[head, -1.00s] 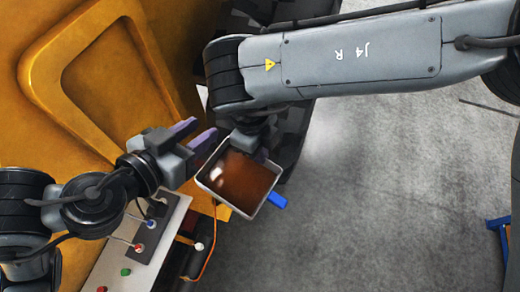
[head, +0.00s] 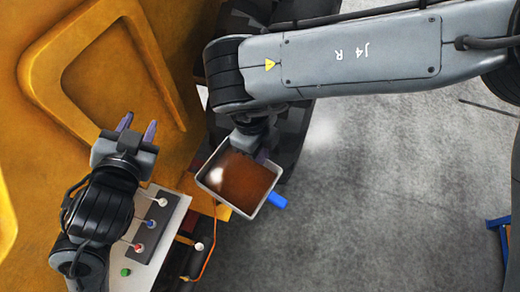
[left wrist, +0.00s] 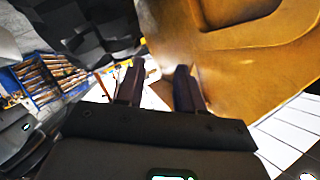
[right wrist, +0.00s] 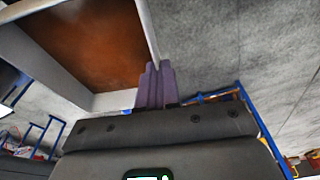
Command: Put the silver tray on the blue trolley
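The silver tray (head: 222,200) is square, with a pale rim and a rusty brown inside, and hangs in the middle of the head view. My right gripper (head: 262,155) is at its upper edge, partly hidden by the tray. In the right wrist view the gripper's fingers (right wrist: 156,85) are together on the tray wall (right wrist: 148,30). My left gripper (head: 138,128) is apart from the tray, to its left, with its fingers spread and empty. A blue frame (head: 499,222), perhaps the blue trolley, is cut off at the right edge of the head view.
A large yellow machine body (head: 70,110) fills the left side. A control panel (head: 150,235) with coloured buttons stands below my left gripper. A small blue piece (head: 277,200) shows beside the tray. Grey floor (head: 390,190) lies open between the tray and the blue frame.

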